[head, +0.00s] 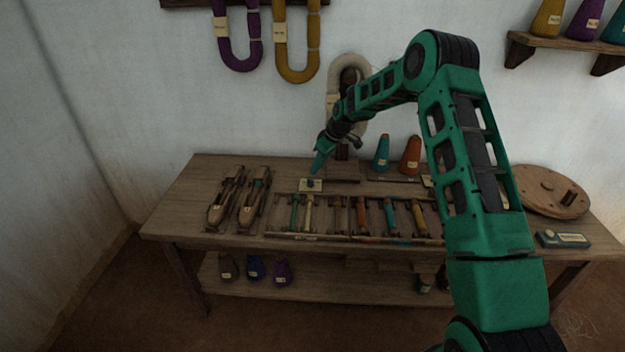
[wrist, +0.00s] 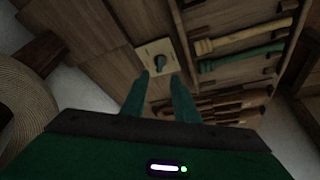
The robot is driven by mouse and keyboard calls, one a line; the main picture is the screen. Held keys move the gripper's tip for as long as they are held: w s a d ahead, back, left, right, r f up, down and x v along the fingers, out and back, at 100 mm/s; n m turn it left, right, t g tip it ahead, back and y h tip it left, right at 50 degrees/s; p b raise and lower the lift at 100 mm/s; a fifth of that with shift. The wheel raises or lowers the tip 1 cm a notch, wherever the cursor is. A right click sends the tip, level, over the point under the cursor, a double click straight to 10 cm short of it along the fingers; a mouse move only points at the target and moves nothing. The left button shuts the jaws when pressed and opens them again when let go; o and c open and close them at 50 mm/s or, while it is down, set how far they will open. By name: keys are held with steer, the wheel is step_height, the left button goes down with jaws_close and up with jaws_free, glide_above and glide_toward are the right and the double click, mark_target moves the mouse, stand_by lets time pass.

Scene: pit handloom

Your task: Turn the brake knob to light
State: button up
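The brake knob (wrist: 159,62) is a small dark knob on a square cream plate (wrist: 149,50). In the head view the plate (head: 311,186) lies on the wooden bench, behind the bobbin rack. My gripper (head: 317,170) points down just above the knob. In the wrist view my gripper (wrist: 160,76) has its two green fingers apart, with nothing between them, and the knob shows just beyond the tips. I cannot tell which way the knob points, and any marks on the plate are too small to read.
A rack of coloured bobbins (head: 355,238) lies in front of the plate. Two wooden shuttles (head: 222,205) lie to its left. Teal (head: 381,154) and orange (head: 410,156) cones stand behind to the right. A pale yarn hank (head: 333,75) hangs behind my gripper.

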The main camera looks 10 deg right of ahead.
mark_target(311, 180)
steer(key=x, duration=0.7)
steer(key=shift+w+f, duration=0.1)
steer(key=shift+f, duration=0.1)
